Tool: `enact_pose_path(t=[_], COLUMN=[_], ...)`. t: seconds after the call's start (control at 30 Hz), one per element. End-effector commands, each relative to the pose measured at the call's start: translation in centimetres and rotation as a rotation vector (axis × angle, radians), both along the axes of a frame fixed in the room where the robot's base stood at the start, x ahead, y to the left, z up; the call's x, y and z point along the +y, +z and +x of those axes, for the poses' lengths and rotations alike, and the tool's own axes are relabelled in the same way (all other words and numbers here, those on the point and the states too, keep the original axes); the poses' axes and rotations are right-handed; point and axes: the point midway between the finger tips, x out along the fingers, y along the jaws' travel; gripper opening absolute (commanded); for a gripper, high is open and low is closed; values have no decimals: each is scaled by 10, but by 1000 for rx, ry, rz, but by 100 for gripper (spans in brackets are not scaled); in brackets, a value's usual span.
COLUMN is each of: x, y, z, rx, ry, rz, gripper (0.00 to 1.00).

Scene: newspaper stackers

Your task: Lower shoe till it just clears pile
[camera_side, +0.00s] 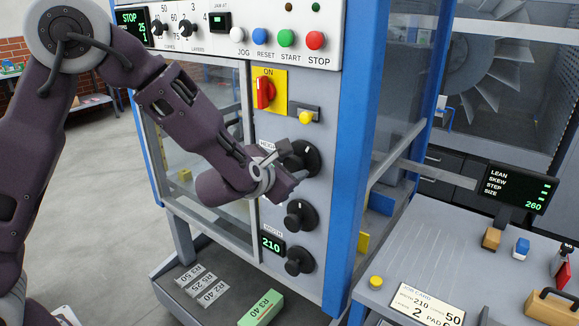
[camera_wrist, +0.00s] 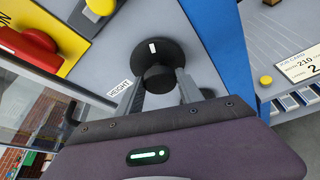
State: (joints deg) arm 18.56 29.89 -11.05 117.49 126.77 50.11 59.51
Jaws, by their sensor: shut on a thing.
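The black HEIGHT knob (camera_side: 308,158) is the uppermost of three on the grey machine panel. In the wrist view the knob (camera_wrist: 160,48) fills the top middle, with a white mark on its face and the HEIGHT label (camera_wrist: 119,88) to its left. My gripper (camera_side: 283,153) is at this knob. In the wrist view my gripper's fingers (camera_wrist: 158,84) are shut on the knob's grip, one on each side. I cannot make out the shoe or the pile; the machine's inside is mostly hidden behind the panel and glass.
Below sit a middle knob (camera_side: 300,216) and a lowest knob (camera_side: 299,261) beside a display reading 210 (camera_side: 271,245). A red switch (camera_side: 265,92) and yellow button (camera_side: 306,118) are above. A screen (camera_side: 515,187) lists LEAN, SKEW, STEP and SIZE 260. A job card (camera_side: 425,303) lies at right.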

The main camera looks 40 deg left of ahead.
Motion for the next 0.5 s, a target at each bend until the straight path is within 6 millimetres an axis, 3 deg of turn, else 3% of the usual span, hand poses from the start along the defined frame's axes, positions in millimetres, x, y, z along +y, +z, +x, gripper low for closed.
enact_pose_path(t=[0.5], x=[-2], y=[-1], z=[0], rx=[0], ry=[-2], rz=[288], gripper=[3])
